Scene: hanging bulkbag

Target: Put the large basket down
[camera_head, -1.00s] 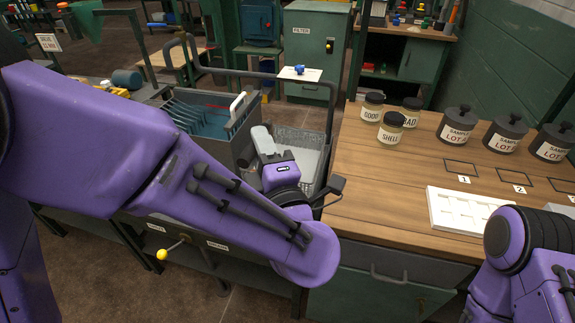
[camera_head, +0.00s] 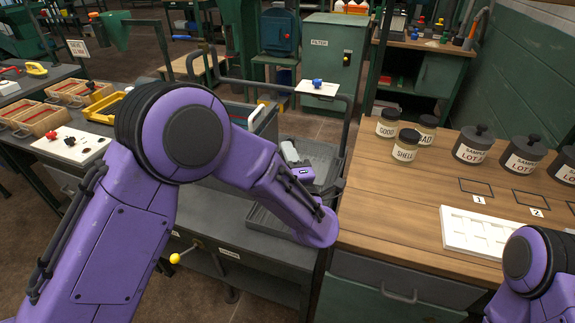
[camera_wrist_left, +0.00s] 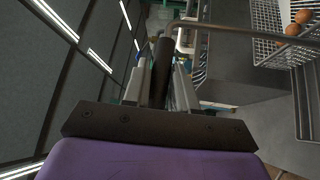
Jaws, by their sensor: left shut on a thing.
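The large basket appears to be the wire-mesh basket (camera_wrist_left: 283,50) with several brown round things in it, at the upper right of the left wrist view. In the head view, pale mesh (camera_head: 318,157) shows just behind my left wrist, partly hidden by it. My left gripper (camera_wrist_left: 163,85) is shut around a dark cylindrical grip (camera_wrist_left: 162,68). A thin bent rod runs from its top to the right, over the basket. In the head view my left forearm hides the fingers. Whether the basket's underside touches a surface is hidden. Only part of my right arm shows; its gripper is out of frame.
A wooden bench (camera_head: 390,205) with jars (camera_head: 405,145), dark lidded pots (camera_head: 473,145) and a white tray (camera_head: 470,232) stands to the right. A dark tubular rail (camera_head: 345,125) rises behind my wrist. A grey tray (camera_head: 270,222) lies below my forearm. Workbenches with parts stand left.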

